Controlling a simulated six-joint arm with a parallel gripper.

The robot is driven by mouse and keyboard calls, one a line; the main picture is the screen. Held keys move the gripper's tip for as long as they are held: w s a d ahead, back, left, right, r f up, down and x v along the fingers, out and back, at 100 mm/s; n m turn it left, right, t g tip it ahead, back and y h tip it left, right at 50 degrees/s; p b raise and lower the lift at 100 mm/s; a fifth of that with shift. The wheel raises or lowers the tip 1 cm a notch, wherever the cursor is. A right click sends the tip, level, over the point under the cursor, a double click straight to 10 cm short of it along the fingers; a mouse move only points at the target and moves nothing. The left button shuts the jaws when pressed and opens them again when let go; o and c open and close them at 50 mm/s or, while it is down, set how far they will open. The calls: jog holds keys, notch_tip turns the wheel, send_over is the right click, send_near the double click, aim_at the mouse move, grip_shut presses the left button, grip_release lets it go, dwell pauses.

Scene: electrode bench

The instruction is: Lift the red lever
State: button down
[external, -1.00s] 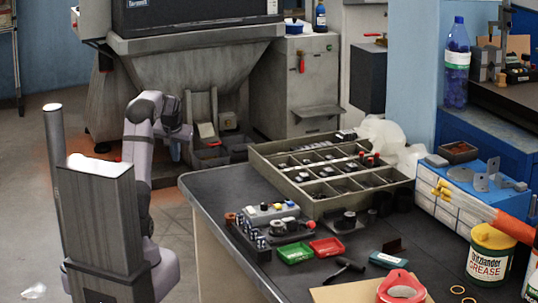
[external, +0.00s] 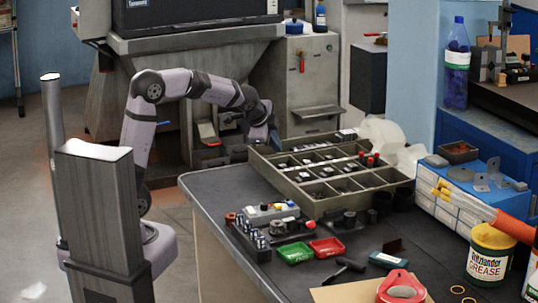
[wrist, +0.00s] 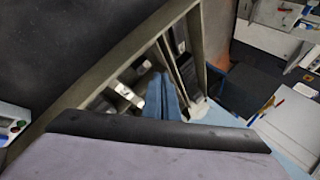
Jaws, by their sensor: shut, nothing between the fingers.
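The red lever (external: 301,64) hangs on the front of the grey cabinet (external: 322,85) behind the bench, in the external view. In the wrist view a small red mark (wrist: 281,99) shows on a pale surface at the right; I cannot tell whether it is the lever. My gripper (wrist: 166,98) shows as shut, bluish fingers above the compartment tray.
The compartment tray (external: 262,168) stands at the back of the dark bench (external: 215,190), close to my wrist. A large grey machine (external: 200,45) stands behind my arm. A dark box (external: 368,85) is right of the cabinet. The space before the lever looks clear.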

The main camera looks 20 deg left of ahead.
jog(key=s+d+m+h+p, duration=0.1)
jog(key=s+d+m, duration=0.3)
jog(key=s, duration=0.2)
jog(key=s+d+m+h+p, duration=0.1)
jog(key=s+d+m, duration=0.2)
jog(key=s, duration=0.3)
jog(key=s+d+m+p, duration=0.1)
jog(key=s+d+m, duration=0.3)
jog(key=s+m, duration=0.1)
jog(key=shift+s+d+m+g+h, duration=0.3)
jog(key=shift+s+d+h, duration=0.1)
jog(key=shift+s, duration=0.25)
jog(key=s+d+m+g+h+p, duration=0.1)
jog(key=s+d+m+h+p, duration=0.1)
jog(key=s+m, duration=0.65)
jog(key=m+g+h, duration=0.1)
jog(key=m, duration=0.5)
send_near(306, 224)
jog(key=s, duration=0.2)
jog(key=s+a+p, duration=0.1)
jog(key=shift+r, duration=0.25)
jog(key=b+x, duration=0.4)
jog(key=x, duration=0.4)
jog(key=shift+d+f, duration=0.2)
jog(key=shift+f, duration=0.15)
jog(key=shift+w+d+f+b, duration=0.3)
jog(key=shift+d+f+b, duration=0.1)
jog(key=shift+d+b, duration=0.1)
